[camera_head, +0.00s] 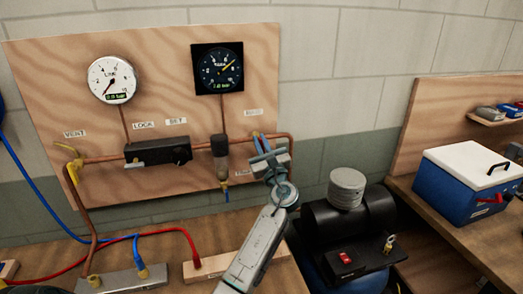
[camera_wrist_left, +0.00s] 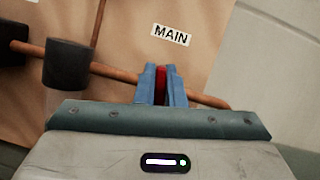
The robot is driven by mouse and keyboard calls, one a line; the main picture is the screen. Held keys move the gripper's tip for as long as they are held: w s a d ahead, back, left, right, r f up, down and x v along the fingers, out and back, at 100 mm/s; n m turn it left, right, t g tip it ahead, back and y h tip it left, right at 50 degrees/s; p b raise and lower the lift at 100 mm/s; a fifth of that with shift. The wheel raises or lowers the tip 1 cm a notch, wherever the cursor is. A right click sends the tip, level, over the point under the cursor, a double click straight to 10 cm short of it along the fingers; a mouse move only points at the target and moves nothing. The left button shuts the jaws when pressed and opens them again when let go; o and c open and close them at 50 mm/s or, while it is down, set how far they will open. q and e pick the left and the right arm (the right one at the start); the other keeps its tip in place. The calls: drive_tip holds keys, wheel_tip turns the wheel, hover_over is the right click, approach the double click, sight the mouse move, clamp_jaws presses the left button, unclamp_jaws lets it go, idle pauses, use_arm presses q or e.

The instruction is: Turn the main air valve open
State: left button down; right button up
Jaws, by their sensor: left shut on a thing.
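The main air valve shows as a red handle (camera_wrist_left: 161,84) in the left wrist view, on the copper pipe just below the MAIN label (camera_wrist_left: 170,35). My left gripper (camera_wrist_left: 161,82) is shut on the red handle, with one blue finger on each side of it. In the head view my left gripper (camera_head: 261,143) is at the right end of the pipe on the wooden panel, below the MAIN label (camera_head: 253,112). The gripper hides the valve there, so its angle is hard to tell. My right gripper is in neither view.
The wooden panel (camera_head: 60,50) carries a white gauge (camera_head: 112,80), a black gauge (camera_head: 218,69), a black regulator block (camera_head: 158,152) and a yellow vent valve (camera_head: 72,165). A black compressor (camera_head: 335,225) stands right of my arm. A blue cooler box (camera_head: 462,188) sits at right.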

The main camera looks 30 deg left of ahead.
use_arm(q)
drive_tip(key=n+g+b, duration=0.2)
drive_tip(key=n+b, duration=0.1)
drive_tip(key=n, duration=0.1)
drive_tip(key=f+n+g+b, duration=0.1)
drive_tip(key=n+g+b, duration=0.1)
drive_tip(key=n, duration=0.3)
drive_tip(key=s+n+g+b, duration=0.1)
drive_tip(key=n+g+b, duration=0.1)
drive_tip(key=n+b, duration=0.3)
drive_tip(key=shift+a+f, duration=0.2)
drive_tip(key=shift+a, duration=0.1)
drive_tip(key=shift+n+g+b, duration=0.3)
drive_tip(key=shift+n+g, duration=0.1)
drive_tip(key=shift+n, duration=0.1)
drive_tip(key=shift+f+n+g+b, duration=0.1)
drive_tip(key=shift+n+g+b, duration=0.25)
drive_tip(key=shift+n, duration=0.45)
drive_tip(key=shift+f+n+h+b, duration=0.15)
drive_tip(key=shift+n+h+b, duration=0.3)
drive_tip(key=shift+n, duration=0.75)
